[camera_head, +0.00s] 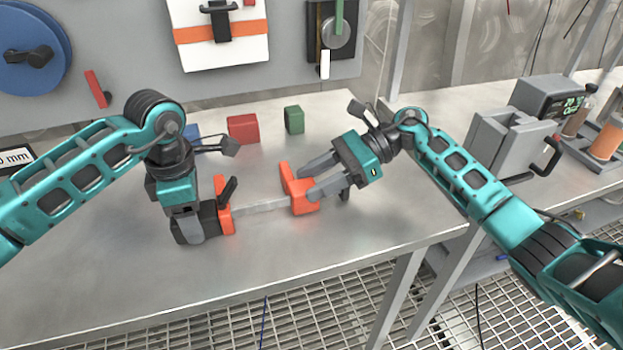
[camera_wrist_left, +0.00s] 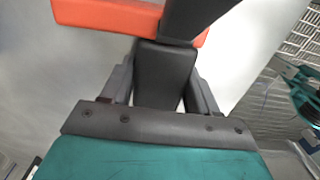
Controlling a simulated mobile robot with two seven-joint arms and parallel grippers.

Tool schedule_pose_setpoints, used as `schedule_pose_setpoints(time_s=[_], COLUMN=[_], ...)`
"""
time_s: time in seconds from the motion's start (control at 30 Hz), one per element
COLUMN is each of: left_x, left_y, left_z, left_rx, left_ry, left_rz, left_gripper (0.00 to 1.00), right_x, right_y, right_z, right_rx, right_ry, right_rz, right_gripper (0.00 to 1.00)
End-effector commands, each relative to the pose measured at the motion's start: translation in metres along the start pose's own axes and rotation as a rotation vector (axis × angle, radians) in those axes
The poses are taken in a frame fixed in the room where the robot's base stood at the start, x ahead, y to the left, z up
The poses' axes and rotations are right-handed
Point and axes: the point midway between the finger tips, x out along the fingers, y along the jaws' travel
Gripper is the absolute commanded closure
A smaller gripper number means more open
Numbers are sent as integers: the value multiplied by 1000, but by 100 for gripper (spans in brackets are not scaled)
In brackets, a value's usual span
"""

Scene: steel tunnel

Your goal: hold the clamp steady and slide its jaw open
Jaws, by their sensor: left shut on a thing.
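The clamp lies on the steel table, with a thin steel bar (camera_head: 261,207) between two orange jaws. The fixed jaw (camera_head: 225,207) is at the left, beside a black handle (camera_head: 228,189). The sliding jaw (camera_head: 299,190) is at the right, well apart from it. My left gripper (camera_head: 187,228) is shut on the clamp's dark grip at the left end. The left wrist view shows that grip (camera_wrist_left: 165,75) between the fingers, with orange beyond it. My right gripper (camera_head: 309,180) has its spread fingertips at the sliding jaw; whether they press on it is unclear.
A red block (camera_head: 243,129), a green block (camera_head: 294,120) and a partly hidden blue block (camera_head: 191,131) stand behind the clamp. A grey vise-like device (camera_head: 507,143) stands at the right. The table front is clear up to its edge.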

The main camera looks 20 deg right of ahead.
Motion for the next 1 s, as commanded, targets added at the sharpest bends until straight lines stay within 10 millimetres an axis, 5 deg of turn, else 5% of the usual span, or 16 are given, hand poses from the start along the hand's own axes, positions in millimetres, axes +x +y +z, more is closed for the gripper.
schedule_pose_setpoints(time_s=[0.27,0.57,1.0], left_x=[0,0,0], left_y=[0,0,0], left_z=[-2,-1,-1], left_rx=[-3,-3,-3], left_ry=[5,4,4], left_rz=[0,0,1], left_gripper=[77,77,77], right_x=[0,-3,-84], right_y=[0,0,-1], right_z=[0,0,0], right_rx=[-1,-1,0], right_ry=[1,1,4], right_rz=[-1,-1,-5], right_gripper=[28,28,28])
